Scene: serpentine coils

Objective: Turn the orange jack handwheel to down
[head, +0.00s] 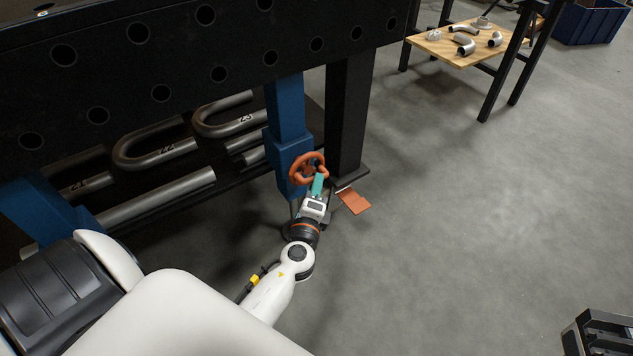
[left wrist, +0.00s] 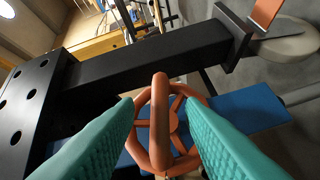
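The orange jack handwheel (head: 296,172) is on the blue jack post (head: 287,108) under the black table. It also shows in the left wrist view (left wrist: 160,115), with its rim and spokes in front of the blue post. My left gripper (head: 318,182) is at the wheel, on its near side. In the left wrist view its two teal fingers (left wrist: 160,108) stand apart, one on each side of the near rim. Gaps show between the rim and both fingers. My right gripper is not in view.
The black perforated table (head: 180,75) overhangs a rack of bent pipes (head: 160,150). A black leg (head: 348,110) stands just right of the wheel, with an orange plate (head: 354,200) by its foot. A wooden table (head: 450,50) stands farther back.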

